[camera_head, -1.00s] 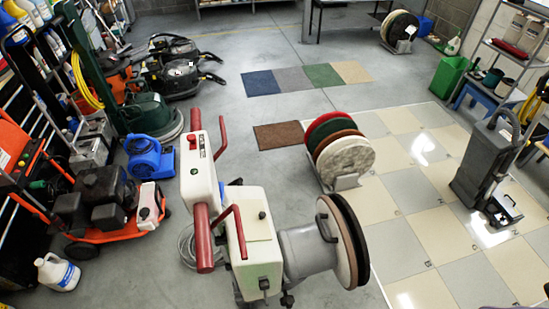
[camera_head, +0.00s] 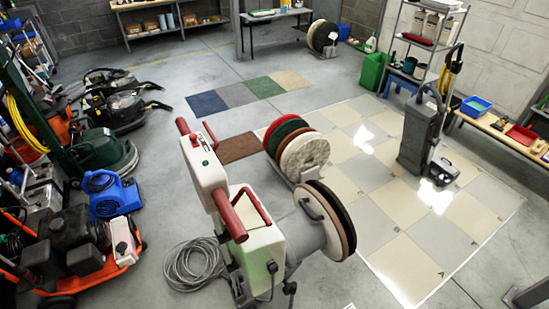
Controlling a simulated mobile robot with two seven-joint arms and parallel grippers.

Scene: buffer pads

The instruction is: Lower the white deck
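A floor machine with white housings (camera_head: 256,227) and red grips (camera_head: 225,215) stands in the lower middle of the head view. It lies tipped back, with its round grey head (camera_head: 303,232) on edge. Brown and black round pads (camera_head: 332,222) on the head face right. A white control box (camera_head: 204,162) sits at its upper end. I cannot tell for sure which white part is the deck. Neither of my grippers is in view.
A grey cable coil (camera_head: 194,264) lies left of the machine. A rack of round pads (camera_head: 304,155) stands behind it. Machines crowd the left. A grey upright machine (camera_head: 418,135) stands on the checkered floor (camera_head: 400,215), mostly clear. A bench (camera_head: 495,125) lines the right.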

